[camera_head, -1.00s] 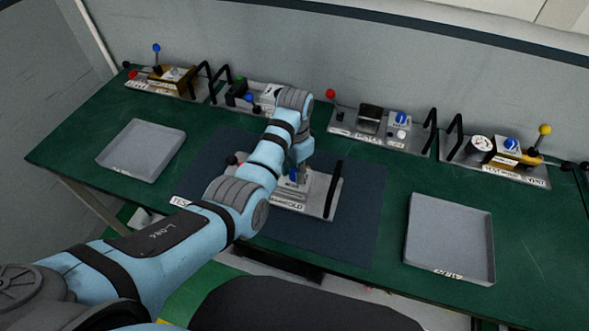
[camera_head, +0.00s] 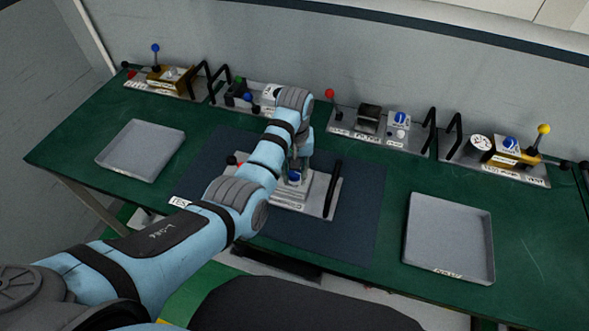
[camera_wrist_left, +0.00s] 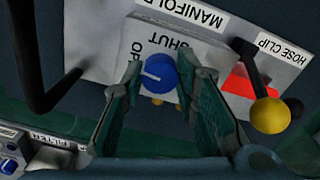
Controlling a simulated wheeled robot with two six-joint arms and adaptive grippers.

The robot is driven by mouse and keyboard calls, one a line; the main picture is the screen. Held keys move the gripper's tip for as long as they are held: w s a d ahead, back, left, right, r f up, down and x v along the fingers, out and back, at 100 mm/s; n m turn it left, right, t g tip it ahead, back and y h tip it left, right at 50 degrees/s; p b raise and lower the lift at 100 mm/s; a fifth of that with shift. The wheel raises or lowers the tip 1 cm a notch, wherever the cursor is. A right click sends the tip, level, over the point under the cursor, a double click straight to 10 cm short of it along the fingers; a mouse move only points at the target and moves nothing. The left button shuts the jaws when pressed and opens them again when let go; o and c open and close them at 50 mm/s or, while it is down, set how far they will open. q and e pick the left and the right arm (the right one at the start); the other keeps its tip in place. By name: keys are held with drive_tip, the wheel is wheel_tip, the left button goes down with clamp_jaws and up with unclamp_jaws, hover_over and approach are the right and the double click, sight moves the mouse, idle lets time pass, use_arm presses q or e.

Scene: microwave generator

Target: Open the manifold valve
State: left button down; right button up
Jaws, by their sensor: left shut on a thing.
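The manifold unit (camera_head: 319,203) is a grey plate with a black bar handle, lying on the dark mat in mid-table. Its round blue valve knob (camera_head: 293,177) sits on a raised light block. In the left wrist view the knob (camera_wrist_left: 161,73) carries a white pointer line, and the words SHUT and OP (partly hidden) are printed beside it. My left gripper (camera_head: 299,172) comes down over the knob from above. Its two fingers (camera_wrist_left: 158,80) are on either side of the knob, shut on it. My right gripper is not in view.
On the manifold plate, a yellow-ball lever (camera_wrist_left: 269,115) and red block stand beside the HOSE CLIP label. Grey trays lie left (camera_head: 141,150) and right (camera_head: 449,238) on the green table. Several units with levers and black handles line the back edge.

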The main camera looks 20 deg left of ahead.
sight(295, 173)
use_arm(q)
drive_tip(key=shift+n, duration=0.7)
drive_tip(key=c, duration=1.2)
unclamp_jaws()
drive_tip(key=shift+c, duration=0.2)
wheel_tip(295, 173, up, 8)
drive_tip(key=shift+f, duration=0.25)
